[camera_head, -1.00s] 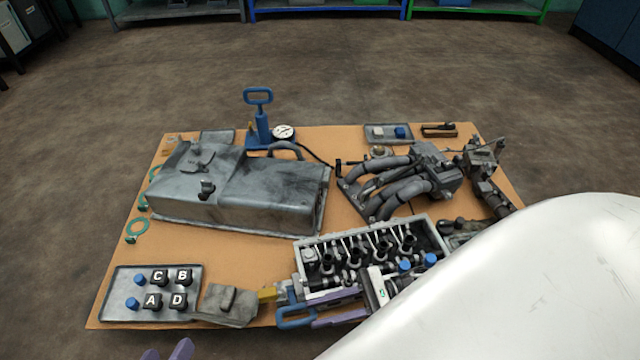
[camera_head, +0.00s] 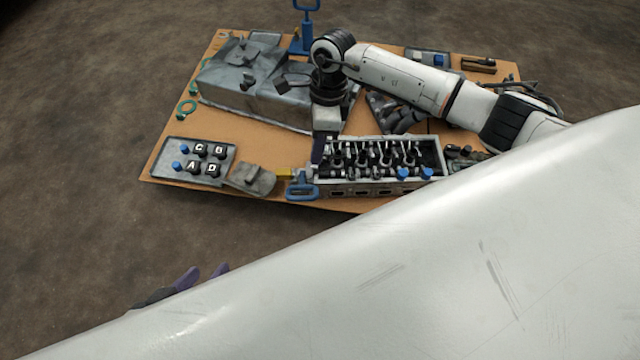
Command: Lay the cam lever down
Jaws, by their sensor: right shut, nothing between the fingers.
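The cylinder head (camera_head: 385,186), an open grey casting with rows of valve gear, lies at the front of the board. A blue loop handle (camera_head: 302,188), which looks like the cam lever, sits at its left end beside a small yellow part (camera_head: 284,172). I cannot tell the handle's exact tilt. My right gripper (camera_head: 320,158) points down at the head's left end, just above and behind the blue handle; it is shut with nothing in it. My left gripper (camera_head: 205,274) is low at the left, off the board, its purple fingertips apart and empty; its lower part is hidden.
The big grey cover (camera_head: 225,80), blue hand pump (camera_head: 305,38) and manifold (camera_head: 392,115) stand behind. My white arm parts hide much of the right.

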